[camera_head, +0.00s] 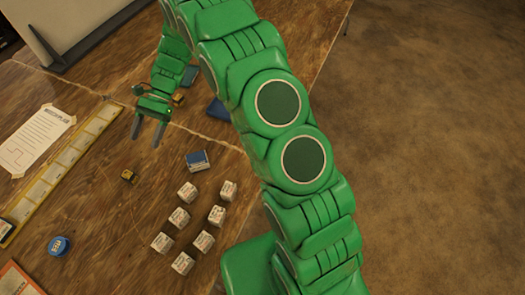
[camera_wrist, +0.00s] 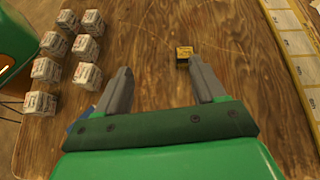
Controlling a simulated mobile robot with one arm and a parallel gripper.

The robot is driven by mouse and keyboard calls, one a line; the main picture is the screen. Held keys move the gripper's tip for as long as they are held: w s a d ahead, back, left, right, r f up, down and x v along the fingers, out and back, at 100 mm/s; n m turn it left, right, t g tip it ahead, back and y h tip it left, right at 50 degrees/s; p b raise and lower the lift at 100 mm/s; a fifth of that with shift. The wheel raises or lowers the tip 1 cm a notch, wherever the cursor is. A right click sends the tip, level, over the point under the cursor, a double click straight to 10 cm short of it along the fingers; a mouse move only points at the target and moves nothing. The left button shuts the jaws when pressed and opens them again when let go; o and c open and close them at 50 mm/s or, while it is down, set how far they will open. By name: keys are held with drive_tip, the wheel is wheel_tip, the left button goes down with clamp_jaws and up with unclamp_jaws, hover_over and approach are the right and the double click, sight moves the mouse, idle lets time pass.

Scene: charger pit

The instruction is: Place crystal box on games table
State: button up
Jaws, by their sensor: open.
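I cannot tell for sure which item is the crystal box. A small dark yellow box (camera_head: 127,176) stands on the wooden table (camera_head: 95,205), and in the wrist view it (camera_wrist: 184,53) lies ahead of the fingertips, nearer the right finger. A blue box with a white side (camera_head: 197,160) stands to its right. Several white printed cubes (camera_head: 188,192) stand in rows closer to my base; they also show at the upper left of the wrist view (camera_wrist: 81,74). My gripper (camera_head: 147,133) is open and empty above the table, fingers apart and touching nothing I can see.
A yellow ruler-like strip (camera_head: 62,165) and a white paper sheet (camera_head: 40,138) lie at the left. A round blue tin (camera_head: 59,246) is at lower left. Another small brown box (camera_head: 178,98) and a dark blue item (camera_head: 218,110) lie near my arm. Bare floor (camera_head: 430,150) is right.

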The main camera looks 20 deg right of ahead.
drive_tip(key=s+d+r+n+t+h, duration=0.5)
drive_tip(key=s+d+r+h, duration=0.1)
drive_tip(key=s+d+r, duration=1.5)
drive_tip(key=s+d+n+t+h, duration=0.1)
drive_tip(key=s+d+n+h, duration=0.1)
drive_tip(key=s+d, duration=0.6)
drive_tip(key=s, duration=0.3)
drive_tip(key=shift+s+d+n+t, duration=0.25)
drive_tip(key=shift+d+n+t, duration=0.15)
